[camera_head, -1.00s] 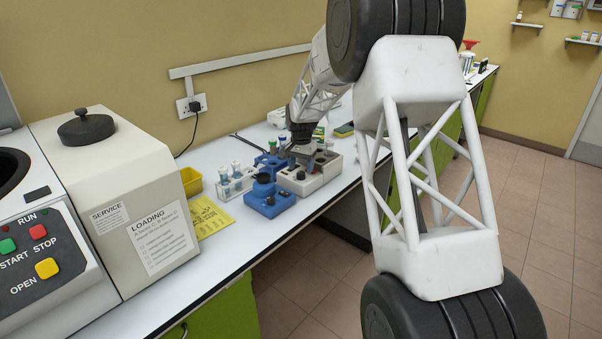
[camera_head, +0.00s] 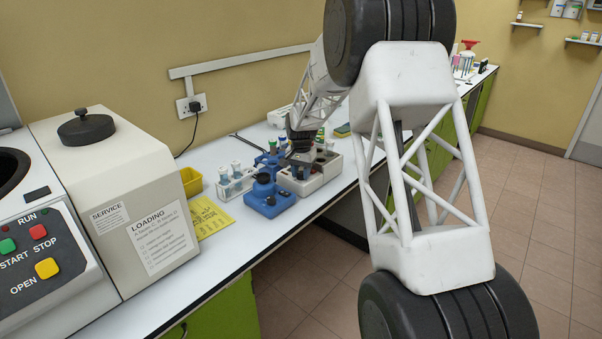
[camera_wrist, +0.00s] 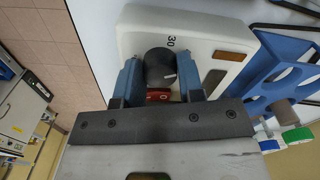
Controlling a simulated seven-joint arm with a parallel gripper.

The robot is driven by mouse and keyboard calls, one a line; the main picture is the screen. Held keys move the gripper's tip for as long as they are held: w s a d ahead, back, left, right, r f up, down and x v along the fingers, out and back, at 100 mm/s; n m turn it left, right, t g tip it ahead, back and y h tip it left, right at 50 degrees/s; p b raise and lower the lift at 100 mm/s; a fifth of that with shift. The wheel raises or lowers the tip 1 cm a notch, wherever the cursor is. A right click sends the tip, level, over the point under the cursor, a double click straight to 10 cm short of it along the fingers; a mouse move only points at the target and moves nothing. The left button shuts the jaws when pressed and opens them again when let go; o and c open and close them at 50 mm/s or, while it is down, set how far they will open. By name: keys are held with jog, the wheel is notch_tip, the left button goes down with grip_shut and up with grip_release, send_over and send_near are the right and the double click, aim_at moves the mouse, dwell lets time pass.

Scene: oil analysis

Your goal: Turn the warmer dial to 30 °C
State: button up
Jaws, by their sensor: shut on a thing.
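The warmer is a cream-white block (camera_wrist: 205,25) with a dark round dial (camera_wrist: 160,62) on its face. My gripper (camera_wrist: 158,80) has its two blue fingers on either side of the dial and is shut on it. A black "30" mark is printed just beyond the dial, and a red mark with a light character shows below it, partly covered by the dial. A pale pointer line shows on the dial's lower right. In the head view the warmer (camera_head: 308,186) stands on the bench under my gripper (camera_head: 300,158), which hides the dial.
A blue holder (camera_wrist: 285,75) stands beside the warmer. In the head view a blue device (camera_head: 268,204), a vial rack (camera_head: 236,184), a yellow tray (camera_head: 191,180) and a yellow sheet (camera_head: 210,216) lie to the left. A large machine (camera_head: 120,190) fills the far left.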

jog(key=shift+n, duration=0.3)
jog(key=n, duration=0.9)
dwell(0.4)
dwell(0.4)
jog(key=o, duration=0.9)
jog(key=shift+r, duration=0.1)
